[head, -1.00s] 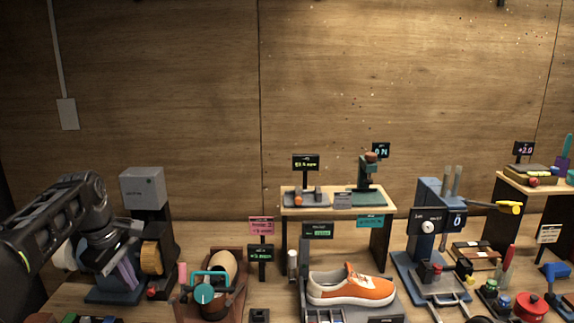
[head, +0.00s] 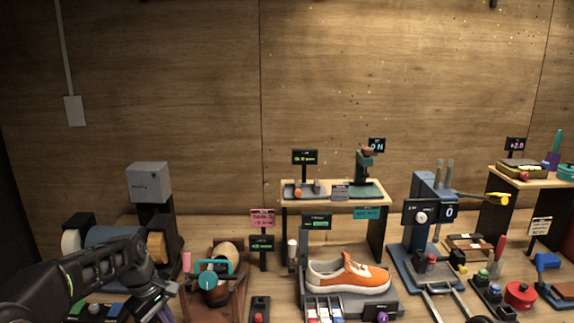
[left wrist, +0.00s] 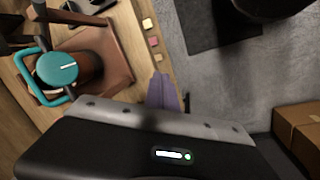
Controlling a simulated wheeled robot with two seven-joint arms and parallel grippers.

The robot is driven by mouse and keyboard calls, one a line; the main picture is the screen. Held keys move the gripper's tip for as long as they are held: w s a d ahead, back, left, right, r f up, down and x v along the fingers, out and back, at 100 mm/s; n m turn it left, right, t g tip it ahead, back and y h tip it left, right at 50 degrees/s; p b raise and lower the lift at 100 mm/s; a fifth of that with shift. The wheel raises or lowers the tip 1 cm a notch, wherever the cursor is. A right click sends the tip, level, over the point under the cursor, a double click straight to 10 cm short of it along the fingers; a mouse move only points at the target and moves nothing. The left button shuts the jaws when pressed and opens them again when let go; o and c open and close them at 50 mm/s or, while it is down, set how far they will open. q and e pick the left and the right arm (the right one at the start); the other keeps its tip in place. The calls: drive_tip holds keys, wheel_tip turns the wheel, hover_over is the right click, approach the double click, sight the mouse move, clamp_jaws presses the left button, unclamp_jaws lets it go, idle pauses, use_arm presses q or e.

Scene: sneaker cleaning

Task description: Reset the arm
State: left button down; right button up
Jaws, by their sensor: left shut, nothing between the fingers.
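My left arm comes in from the left in the head view, low over the front left of the bench. Its left gripper (head: 164,313) points down at the bottom edge of that view, partly cut off. In the left wrist view the purple fingertips (left wrist: 162,92) are together with nothing between them, in front of the bench edge. An orange and white sneaker (head: 348,277) rests on a grey stand (head: 388,303) at centre right, well apart from the gripper. My right gripper is not in view.
A brown tray with a teal-handled device (head: 209,282) is just right of my left gripper. A grey-headed machine (head: 150,178) stands behind my arm. A blue press (head: 428,205) and a small raised shelf (head: 330,206) are farther right. Grey floor (left wrist: 232,75) lies beyond the bench edge.

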use_arm(q)
drive_tip(key=s+d+f+m+h, duration=0.1)
drive_tip(key=s+d+f+m, duration=0.1)
drive_tip(key=s+d+f, duration=0.45)
drive_tip(key=s+d+f+m+g, duration=0.1)
drive_tip(key=s+d+f+m, duration=0.15)
drive_tip(key=f, duration=0.65)
drive_tip(key=s+d+f+m+h, duration=0.1)
drive_tip(key=s+d+f, duration=0.35)
drive_tip(key=f, duration=0.35)
drive_tip(key=s+d+f+m, duration=0.2)
drive_tip(key=s+d+f, duration=0.1)
drive_tip(key=s, duration=0.7)
drive_tip(key=s+d+f+m, duration=0.2)
drive_tip(key=s+d+f, duration=0.2)
drive_tip(key=s, duration=0.6)
drive_tip(key=shift+d+g, duration=0.15)
drive_tip(key=shift+g, duration=0.15)
drive_tip(key=c, duration=2.2)
unclamp_jaws()
drive_tip(key=shift+w, duration=0.1)
